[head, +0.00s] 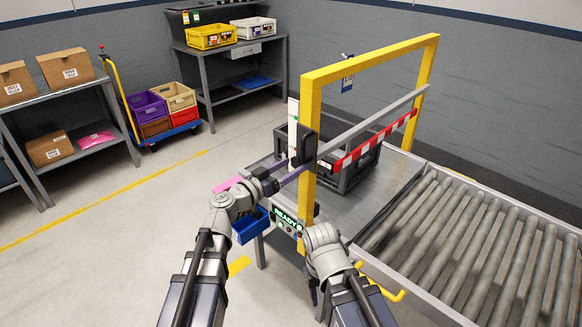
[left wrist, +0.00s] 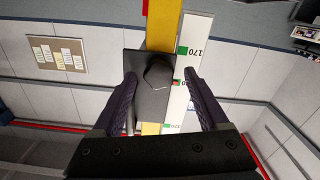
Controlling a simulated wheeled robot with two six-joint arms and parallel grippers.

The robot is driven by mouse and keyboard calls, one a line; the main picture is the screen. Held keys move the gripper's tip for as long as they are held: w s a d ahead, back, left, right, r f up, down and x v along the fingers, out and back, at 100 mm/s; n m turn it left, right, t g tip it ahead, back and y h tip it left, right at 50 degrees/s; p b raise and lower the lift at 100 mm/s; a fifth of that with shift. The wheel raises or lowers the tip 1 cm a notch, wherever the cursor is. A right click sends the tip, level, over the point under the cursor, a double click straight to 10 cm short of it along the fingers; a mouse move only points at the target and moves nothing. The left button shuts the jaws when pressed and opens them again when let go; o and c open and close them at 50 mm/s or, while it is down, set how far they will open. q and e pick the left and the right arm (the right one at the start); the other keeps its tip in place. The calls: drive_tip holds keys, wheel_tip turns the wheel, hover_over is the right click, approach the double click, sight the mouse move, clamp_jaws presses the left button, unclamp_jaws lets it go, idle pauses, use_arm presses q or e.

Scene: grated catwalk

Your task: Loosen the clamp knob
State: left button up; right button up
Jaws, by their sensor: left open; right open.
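The clamp knob (left wrist: 158,76) is a dark, faceted knob on a black clamp plate (left wrist: 133,66). The plate sits across a yellow post (left wrist: 164,24). A white scale (left wrist: 196,42) with green marks and "170" stands beside the post. In the head view the black clamp (head: 306,143) is on the near yellow post. My left gripper (left wrist: 160,80) is open, with one finger on each side of the knob; gaps appear between fingers and knob. In the head view my left gripper (head: 294,174) points at the clamp. My right arm (head: 324,240) is low beside the post; its fingers are hidden.
The yellow frame (head: 371,58) stands over a metal table holding a dark crate (head: 352,178). A red-white striped bar (head: 375,140) crosses it. A roller conveyor (head: 478,240) lies right. A blue bin (head: 247,226) and a "READY" panel (head: 287,219) are at the table's near edge.

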use_arm(q)
drive_tip(key=shift+w+d, duration=0.2)
clamp_jaws()
idle(0.6)
